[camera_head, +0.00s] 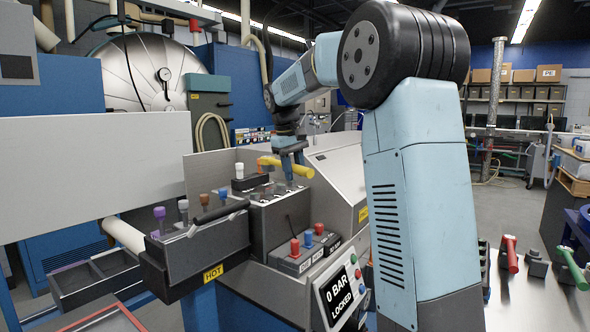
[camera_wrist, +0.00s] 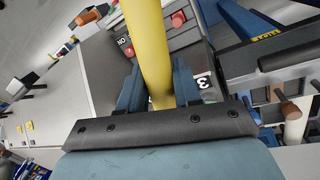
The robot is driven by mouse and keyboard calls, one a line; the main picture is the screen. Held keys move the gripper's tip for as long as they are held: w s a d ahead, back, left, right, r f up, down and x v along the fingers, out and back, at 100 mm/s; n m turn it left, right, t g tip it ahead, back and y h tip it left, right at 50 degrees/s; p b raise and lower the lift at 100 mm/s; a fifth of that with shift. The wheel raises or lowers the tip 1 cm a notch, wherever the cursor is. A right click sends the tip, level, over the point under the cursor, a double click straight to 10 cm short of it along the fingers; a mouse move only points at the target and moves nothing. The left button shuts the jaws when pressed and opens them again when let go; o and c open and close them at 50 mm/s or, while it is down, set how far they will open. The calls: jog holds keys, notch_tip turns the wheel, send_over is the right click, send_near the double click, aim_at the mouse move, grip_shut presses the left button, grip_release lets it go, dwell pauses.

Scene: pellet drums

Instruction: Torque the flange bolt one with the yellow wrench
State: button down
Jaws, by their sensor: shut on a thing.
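The yellow wrench (camera_head: 300,170) is held about level in my gripper (camera_head: 291,178), above the dark top of the grey machine block (camera_head: 265,232). In the wrist view my gripper (camera_wrist: 160,92) is shut on the yellow wrench (camera_wrist: 147,45), with a blue finger on each side of its shaft. The wrench's far end runs out of the wrist view at the top. A label with the number 3 (camera_wrist: 205,83) shows beside the right finger. The flange bolts are too small or hidden to tell apart, and I cannot tell whether the wrench touches one.
A panel (camera_head: 340,293) reads "0 BAR LOCKED". Red and blue knobs (camera_head: 307,240) stand in front of the block. Left of it is a grey box (camera_head: 205,245) marked HOT with coloured pegs. A red-handled tool (camera_head: 511,254) and a green-handled tool (camera_head: 573,268) are at right.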

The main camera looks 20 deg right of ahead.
jog(key=shift+f, duration=3.8)
dwell(0.5)
jog(key=shift+s+a+m+g, duration=0.2)
jog(key=shift+a+m, duration=0.5)
jog(key=shift+a, duration=0.25)
jog(key=shift+s+a+m+g, duration=0.1)
jog(key=shift+s+a+m, duration=0.05)
jog(key=shift+a+m, duration=0.65)
dwell(2.0)
